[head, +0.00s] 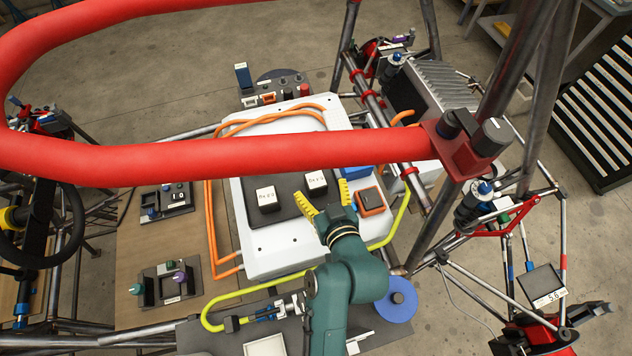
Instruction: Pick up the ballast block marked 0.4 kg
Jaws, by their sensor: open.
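Two dark blocks with white labels stand on the black mat (285,183) on top of the white case. The left block (268,203) stands clear of my gripper. The right block (317,187) is just beyond and partly between the yellow fingertips of my gripper (321,189). The label print is too small to tell surely which block reads 0.4 kg. My gripper is open, with one finger left of the right block and one right of it. I cannot tell the height of the fingertips or whether they touch it.
A thick red padded tube (220,158) crosses above the white case (262,240). Orange cables (209,225) and a yellow-green cable (398,225) run around it. An orange-framed box (370,202) and a blue part (357,171) sit right of my gripper.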

